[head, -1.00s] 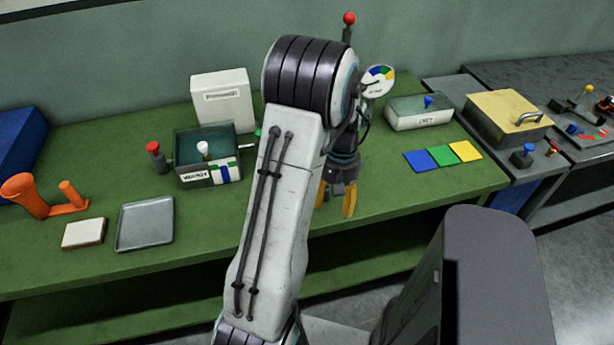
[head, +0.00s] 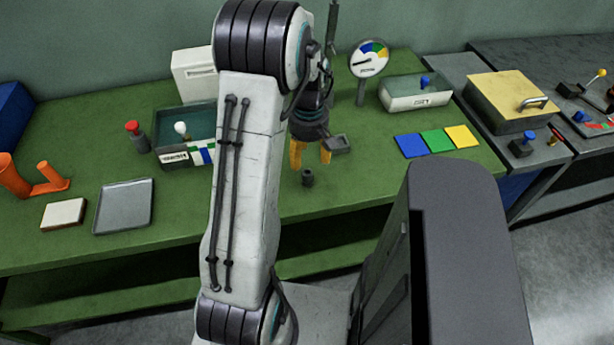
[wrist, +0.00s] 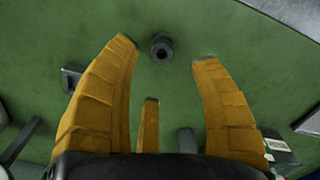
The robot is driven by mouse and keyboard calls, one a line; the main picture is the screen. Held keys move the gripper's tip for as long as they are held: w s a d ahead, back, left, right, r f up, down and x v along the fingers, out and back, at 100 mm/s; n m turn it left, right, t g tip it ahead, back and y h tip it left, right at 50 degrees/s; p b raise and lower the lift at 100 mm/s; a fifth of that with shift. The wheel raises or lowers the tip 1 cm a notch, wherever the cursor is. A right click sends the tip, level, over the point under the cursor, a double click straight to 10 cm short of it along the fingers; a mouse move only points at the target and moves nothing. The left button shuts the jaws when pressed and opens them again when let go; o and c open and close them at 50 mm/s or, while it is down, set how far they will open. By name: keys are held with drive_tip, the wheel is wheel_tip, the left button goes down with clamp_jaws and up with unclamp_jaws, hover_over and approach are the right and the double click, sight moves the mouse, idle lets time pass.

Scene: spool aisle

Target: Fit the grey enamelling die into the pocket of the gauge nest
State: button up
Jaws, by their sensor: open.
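The grey die (head: 308,178) is a small dark cylinder standing upright on the green bench, just in front of my gripper (head: 310,160) in the head view. In the wrist view the die (wrist: 161,47) shows its round top with a dark centre, between and slightly beyond the fingertips. My gripper (wrist: 163,52) has its orange fingers spread and empty; they look apart from the die. A small square grey block with a recessed top, seemingly the gauge nest (head: 338,144), stands right of my gripper, partly hidden by it. It also shows at the left of the wrist view (wrist: 72,79).
A dial gauge (head: 368,60) stands behind on a post. Blue, green and yellow mats (head: 437,141) lie to the right. A grey tray (head: 124,207), an orange holder (head: 45,182) and a dark green open box (head: 168,124) are to the left. My arm hides some bench.

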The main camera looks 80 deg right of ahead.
sight(307, 172)
drive_tip(key=shift+f+n, duration=0.1)
drive_tip(key=shift+n, duration=0.4)
drive_tip(key=shift+f, duration=0.25)
drive_tip(key=shift+w+f+p, duration=0.15)
drive_tip(key=shift+f+p, duration=0.35)
drive_tip(key=shift+f, duration=2.8)
drive_tip(key=shift+c, duration=0.3)
clamp_jaws()
